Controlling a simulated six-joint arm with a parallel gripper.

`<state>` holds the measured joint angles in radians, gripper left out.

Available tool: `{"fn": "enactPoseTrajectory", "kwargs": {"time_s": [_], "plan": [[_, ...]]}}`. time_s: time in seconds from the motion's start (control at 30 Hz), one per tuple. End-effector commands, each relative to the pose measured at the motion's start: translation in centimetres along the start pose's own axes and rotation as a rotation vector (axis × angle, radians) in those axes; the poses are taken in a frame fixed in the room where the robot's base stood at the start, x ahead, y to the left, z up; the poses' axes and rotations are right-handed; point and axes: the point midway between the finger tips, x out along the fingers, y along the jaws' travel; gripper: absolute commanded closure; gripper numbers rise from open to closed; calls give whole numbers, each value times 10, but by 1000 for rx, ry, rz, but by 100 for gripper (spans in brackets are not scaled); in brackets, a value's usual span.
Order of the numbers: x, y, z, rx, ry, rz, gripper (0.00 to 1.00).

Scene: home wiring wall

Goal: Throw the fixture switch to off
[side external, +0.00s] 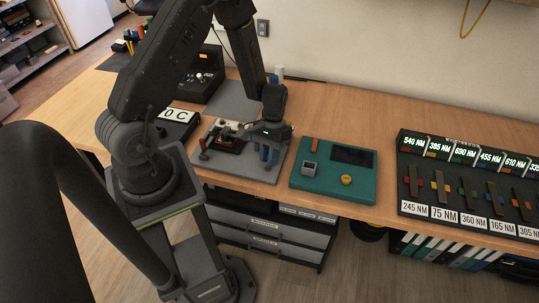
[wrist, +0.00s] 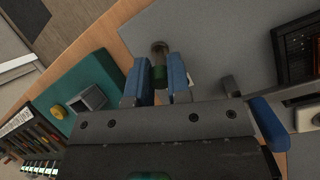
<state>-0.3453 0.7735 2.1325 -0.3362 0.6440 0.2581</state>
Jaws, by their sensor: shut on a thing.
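My gripper (side external: 268,154) points down over the right part of a grey base plate (side external: 222,172). In the wrist view its blue fingers (wrist: 159,78) are closed around a short upright cylinder (wrist: 160,48), dark brownish at the end and green lower down. I cannot tell whether this cylinder is the fixture switch handle. A light-coloured fixture with dark parts (side external: 228,136) stands on the plate, left of my gripper. My gripper hides part of that area. No on or off marking is readable on it.
A teal board (side external: 316,183) with a grey square part (side external: 310,168) and yellow knob (side external: 346,180) lies to the right. A labelled rack (side external: 445,213) stands farther right. A black control box (side external: 202,78) is behind. Bare wood separates the board and rack.

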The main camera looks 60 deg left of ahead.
Motion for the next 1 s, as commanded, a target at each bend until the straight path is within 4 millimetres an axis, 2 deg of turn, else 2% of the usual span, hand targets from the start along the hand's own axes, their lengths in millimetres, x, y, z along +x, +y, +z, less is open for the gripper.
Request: {"fn": "enactPoseTrajectory", "kwargs": {"time_s": [0.27, 1.0], "plan": [[0, 2, 3, 2, 72, -31, 100], [8, 11, 23, 20, 535, -221, 100]]}}
